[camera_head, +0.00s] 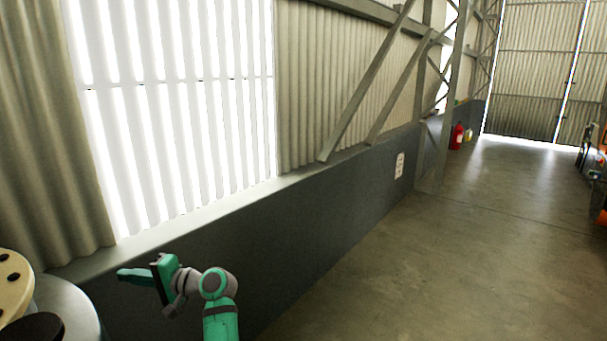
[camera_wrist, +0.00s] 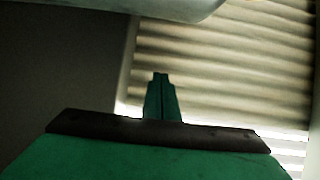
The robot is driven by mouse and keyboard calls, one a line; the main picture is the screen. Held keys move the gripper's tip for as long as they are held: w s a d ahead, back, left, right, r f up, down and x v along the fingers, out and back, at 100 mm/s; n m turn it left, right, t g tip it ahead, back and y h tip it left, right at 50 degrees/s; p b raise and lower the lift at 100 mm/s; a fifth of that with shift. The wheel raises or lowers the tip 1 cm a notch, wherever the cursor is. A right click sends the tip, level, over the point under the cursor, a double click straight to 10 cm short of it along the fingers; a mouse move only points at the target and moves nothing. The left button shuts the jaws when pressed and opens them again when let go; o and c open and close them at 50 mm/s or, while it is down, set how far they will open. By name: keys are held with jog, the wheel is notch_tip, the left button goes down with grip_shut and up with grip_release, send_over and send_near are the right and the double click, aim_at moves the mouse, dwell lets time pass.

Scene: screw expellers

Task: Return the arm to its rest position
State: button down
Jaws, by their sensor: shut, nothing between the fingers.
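My arm, green and grey, rises at the bottom of the head view and bends to the left. My gripper (camera_head: 122,274) points left, in front of the low dark wall and close to a grey cylindrical machine part. In the wrist view my gripper (camera_wrist: 161,80) shows its two green fingers pressed together, with nothing between them. A pale rounded edge shows at the top of the wrist view.
The grey rounded machine (camera_head: 68,305) with a cream disc (camera_head: 12,285) stands at the lower left. A dark low wall (camera_head: 300,240) runs behind my arm. A red extinguisher (camera_head: 457,136) stands far off.

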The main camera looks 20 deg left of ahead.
jog(key=w+d+f+m+t+h, duration=0.15)
jog(key=d+f+t, duration=0.25)
jog(key=d+f, duration=0.6)
jog(key=w+d+f+m+t+h, duration=0.1)
jog(key=w+d+f+m+t, duration=0.45)
jog(key=f, duration=0.85)
jog(key=s+d+f+t+h, duration=0.1)
jog(key=s+d+f+h, duration=0.15)
jog(key=d+f, duration=0.35)
jog(key=s+d+f+n+t+h, duration=0.1)
jog(key=s+d+f, duration=0.25)
jog(key=d, duration=0.45)
jog(key=s+d+f+t+h, duration=0.2)
jog(key=s+d+f, duration=0.2)
jog(key=d, duration=0.3)
jog(key=s+d+n+t+h, duration=0.1)
jog(key=s+d+t+h, duration=0.35)
jog(key=s+d, duration=1.25)
jog(key=s+d+r+n+h, duration=0.3)
jog(key=s+d+r, duration=0.4)
jog(key=s+r, duration=0.6)
jog(key=shift+s+d+r+h, duration=0.2)
jog(key=shift+s+h, duration=0.55)
jog(key=shift+s, duration=0.4)
